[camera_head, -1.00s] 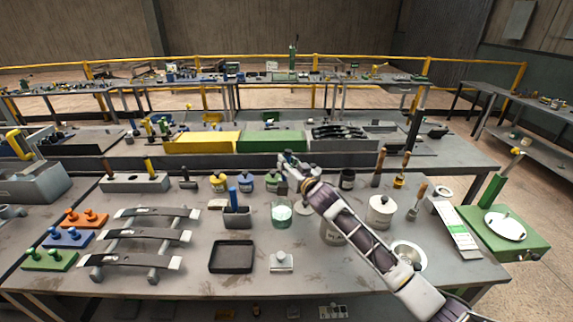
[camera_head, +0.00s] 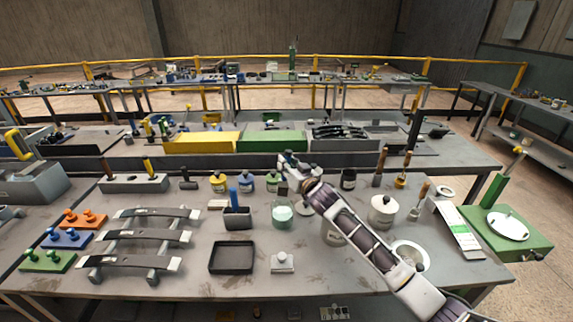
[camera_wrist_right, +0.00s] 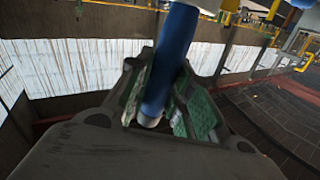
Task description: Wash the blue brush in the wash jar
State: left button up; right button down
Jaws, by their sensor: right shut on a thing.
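The wash jar (camera_head: 282,215) is a clear jar with pale green liquid, standing upright on the bench in the head view. My right gripper (camera_head: 288,163) is above and slightly behind it in the picture. In the right wrist view, its green-padded fingers are shut on the blue brush (camera_wrist_right: 172,55), gripping its blue handle with a pale end towards the camera. The bristles are hidden in the wrist view. In the head view I cannot clearly make out the held brush. My left gripper is not in view.
A dark holder (camera_head: 237,218) with an upright blue handle stands left of the jar. A black tray (camera_head: 232,258) and a small white-topped block (camera_head: 282,263) lie in front. A white lidded pot (camera_head: 382,210) stands right. Small paint jars (camera_head: 246,182) stand behind.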

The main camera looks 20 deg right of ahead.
aim_at(285, 194)
jog(key=shift+d+f+b, duration=0.15)
jog(key=shift+f+b, duration=0.65)
jog(key=shift+f, duration=0.2)
jog(key=shift+d+f+b, duration=0.15)
jog(key=shift+f+b, duration=0.65)
jog(key=shift+f, duration=0.15)
jog(key=shift+a+f+b, duration=0.15)
jog(key=shift+f+b, duration=0.45)
jog(key=shift+f, duration=0.4)
jog(key=shift+a+f+b, duration=0.1)
jog(key=shift+f+b, duration=0.45)
jog(key=shift+f, duration=0.45)
jog(key=shift+a+f+b, duration=0.15)
jog(key=shift+f+b, duration=0.45)
jog(key=shift+f, duration=0.5)
jog(key=shift+s+a+f+b, duration=0.15)
jog(key=shift+f+b, duration=0.3)
jog(key=shift+f, duration=0.3)
jog(key=shift+w+a+f+b, duration=0.1)
jog(key=shift+f+b, duration=0.3)
jog(key=shift+f, duration=0.55)
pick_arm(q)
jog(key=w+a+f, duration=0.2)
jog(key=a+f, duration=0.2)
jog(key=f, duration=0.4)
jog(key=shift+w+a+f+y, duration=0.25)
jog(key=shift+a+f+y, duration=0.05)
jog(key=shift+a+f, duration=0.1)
